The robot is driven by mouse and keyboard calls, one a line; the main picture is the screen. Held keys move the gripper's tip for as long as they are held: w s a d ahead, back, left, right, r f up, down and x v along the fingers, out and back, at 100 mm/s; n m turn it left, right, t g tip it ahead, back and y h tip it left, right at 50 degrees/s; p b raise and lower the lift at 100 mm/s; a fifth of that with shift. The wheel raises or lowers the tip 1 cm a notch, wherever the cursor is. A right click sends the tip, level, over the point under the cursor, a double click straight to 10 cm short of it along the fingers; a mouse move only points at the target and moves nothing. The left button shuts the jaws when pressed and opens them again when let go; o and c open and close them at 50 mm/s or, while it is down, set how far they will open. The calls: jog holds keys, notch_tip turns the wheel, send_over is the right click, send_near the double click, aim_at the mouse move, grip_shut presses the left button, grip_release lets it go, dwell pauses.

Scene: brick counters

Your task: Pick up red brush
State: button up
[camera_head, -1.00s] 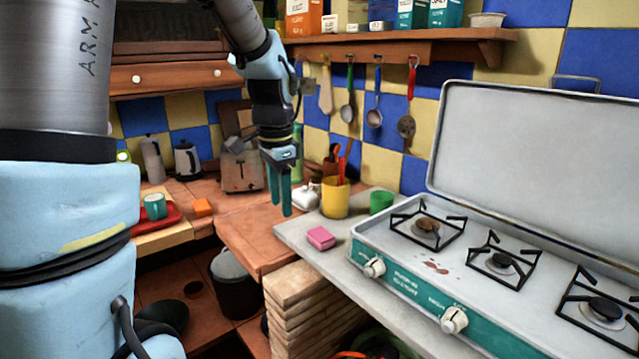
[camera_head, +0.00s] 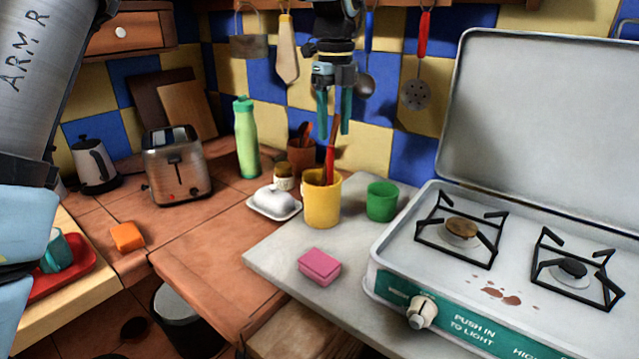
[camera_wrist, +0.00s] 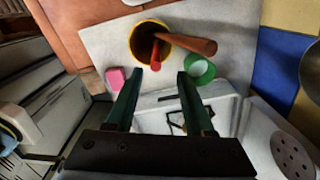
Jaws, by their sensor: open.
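A red-handled utensil, seemingly the red brush (camera_head: 330,164), stands upright in a yellow cup (camera_head: 321,205) on the grey counter. A brown wooden handle (camera_head: 335,128) rises beside it from the same cup. My gripper (camera_head: 333,136) points down, open and empty, above the cup. In the wrist view the cup (camera_wrist: 137,30) lies ahead of my gripper (camera_wrist: 159,73); the red handle (camera_wrist: 155,57) and the wooden handle (camera_wrist: 192,44) lean out of it. The red end shows close to the gap between the fingers; contact is not visible. The brush's lower part is hidden in the cup.
A green cup (camera_head: 382,201) stands right of the yellow cup, a white butter dish (camera_head: 274,202) left, a pink sponge (camera_head: 319,266) in front. The stove (camera_head: 500,270) is at right. Utensils, including a red-handled skimmer (camera_head: 417,92), hang on the wall behind. A green bottle (camera_head: 246,140) stands further left.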

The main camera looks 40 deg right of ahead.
aim_at(330, 165)
notch_tip(330, 165, down, 4)
jog(key=shift+a+r, duration=0.1)
jog(key=shift+r, duration=0.15)
jog(key=shift+w+a+f+p, duration=0.15)
jog(key=shift+f+p, duration=0.5)
jog(key=shift+f, duration=0.75)
jog(key=shift+s+a+f+p, duration=0.1)
jog(key=shift+f+p, duration=0.55)
jog(key=shift+f, duration=0.7)
grip_shut()
